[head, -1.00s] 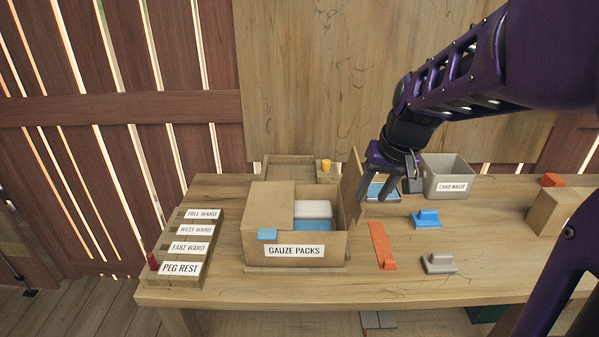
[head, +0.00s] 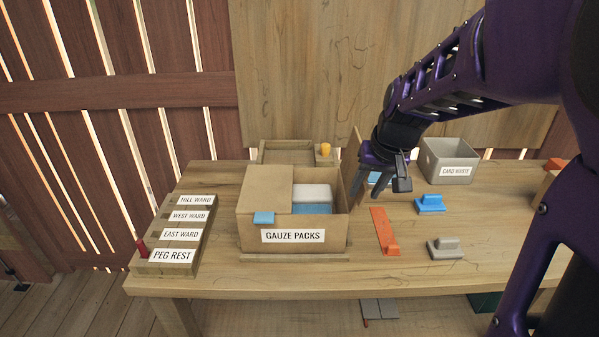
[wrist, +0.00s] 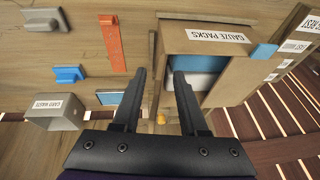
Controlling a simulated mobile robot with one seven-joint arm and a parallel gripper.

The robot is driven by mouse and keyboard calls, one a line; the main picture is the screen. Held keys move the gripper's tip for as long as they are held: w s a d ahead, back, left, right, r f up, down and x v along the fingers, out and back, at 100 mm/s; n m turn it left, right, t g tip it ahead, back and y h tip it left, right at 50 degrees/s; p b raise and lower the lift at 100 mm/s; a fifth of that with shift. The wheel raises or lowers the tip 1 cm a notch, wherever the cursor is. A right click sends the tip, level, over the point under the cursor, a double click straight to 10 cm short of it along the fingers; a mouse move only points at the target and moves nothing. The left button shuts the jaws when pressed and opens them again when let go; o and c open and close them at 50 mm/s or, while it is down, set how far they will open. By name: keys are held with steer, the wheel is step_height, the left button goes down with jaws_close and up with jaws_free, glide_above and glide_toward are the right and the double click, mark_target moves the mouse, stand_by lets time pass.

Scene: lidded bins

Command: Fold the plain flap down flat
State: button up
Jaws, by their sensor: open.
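The cardboard box (head: 256,237) labelled GAUZE PACKS stands on the bench. Its left flap (head: 265,185), with a blue tab (head: 264,217), lies flat over the left part. The plain flap (head: 356,160) stands up at the right side, near vertical; it also shows edge-on in the wrist view (wrist: 153,72). A white pack (head: 311,192) and a blue pack (head: 311,209) show in the uncovered part. My gripper (head: 369,192) is open at the plain flap, on its right side in the head view. In the wrist view the flap appears between the fingers; I cannot tell whether they touch it.
Right of the box lie an orange strip with a handle (head: 382,228), a blue handled block (head: 430,204) and a grey one (head: 445,248). A grey CARD WASTE bin (head: 432,160) stands behind them. A labelled peg rack (head: 170,268) is at the left. A yellow peg (head: 325,149) stands behind the box.

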steer(key=shift+f+b, duration=0.9)
steer(key=shift+f, duration=0.25)
stand_by(1.0)
stand_by(0.7)
jaws_close()
steer(key=shift+r, duration=0.1)
steer(key=shift+s+a+r+h+p, duration=0.1)
steer(key=shift+a+h+p, duration=0.2)
steer(key=shift+p, duration=0.5)
steer(key=shift+a+h, duration=0.3)
steer(key=shift+h, duration=0.2)
